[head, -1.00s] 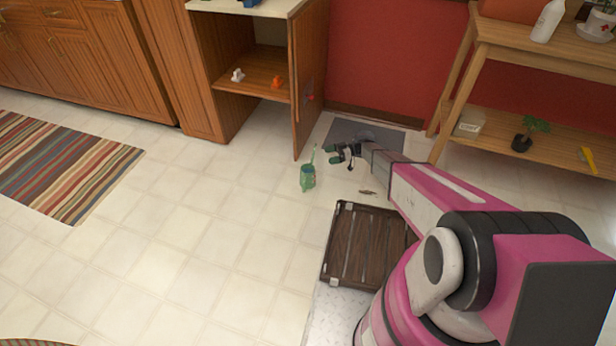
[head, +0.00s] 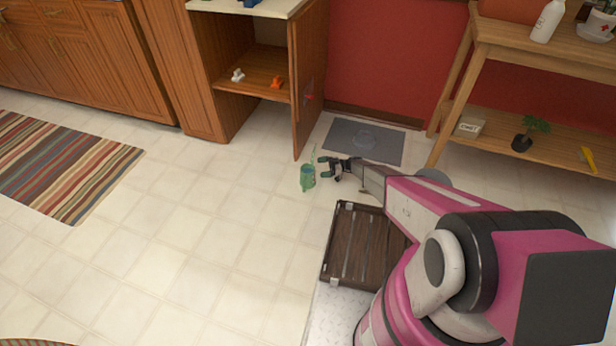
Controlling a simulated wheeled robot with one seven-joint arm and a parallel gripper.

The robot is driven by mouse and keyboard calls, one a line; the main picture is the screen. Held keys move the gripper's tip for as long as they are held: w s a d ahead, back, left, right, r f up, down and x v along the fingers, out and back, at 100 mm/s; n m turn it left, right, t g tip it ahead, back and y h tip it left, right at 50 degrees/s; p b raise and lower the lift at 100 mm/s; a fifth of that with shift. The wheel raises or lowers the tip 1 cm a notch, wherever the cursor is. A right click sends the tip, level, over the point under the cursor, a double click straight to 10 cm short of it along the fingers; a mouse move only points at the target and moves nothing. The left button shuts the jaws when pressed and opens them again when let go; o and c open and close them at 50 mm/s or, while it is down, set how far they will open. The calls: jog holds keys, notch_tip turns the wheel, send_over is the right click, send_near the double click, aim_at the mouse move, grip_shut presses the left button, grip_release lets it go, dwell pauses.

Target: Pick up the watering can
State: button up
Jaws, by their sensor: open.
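The watering can (head: 308,178) is a small green can with a thin spout pointing up. It stands upright on the tiled floor, left of my gripper and in front of the open cabinet door. My gripper (head: 322,168) is open, low near the floor, with its fingers pointing left toward the can. The fingertips are very close to the can's right side. I cannot tell whether they touch it. No part of the can is held.
A grey mat (head: 385,146) lies by the red wall. The open cabinet door (head: 309,80) stands behind the can. A wooden shelf (head: 560,145) is on the right. The floor on the left is clear up to the striped rug (head: 68,165).

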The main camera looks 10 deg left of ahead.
aim_at(311, 168)
jog(key=shift+x, duration=3.15)
jog(key=shift+r, duration=0.1)
jog(key=c, duration=1.5)
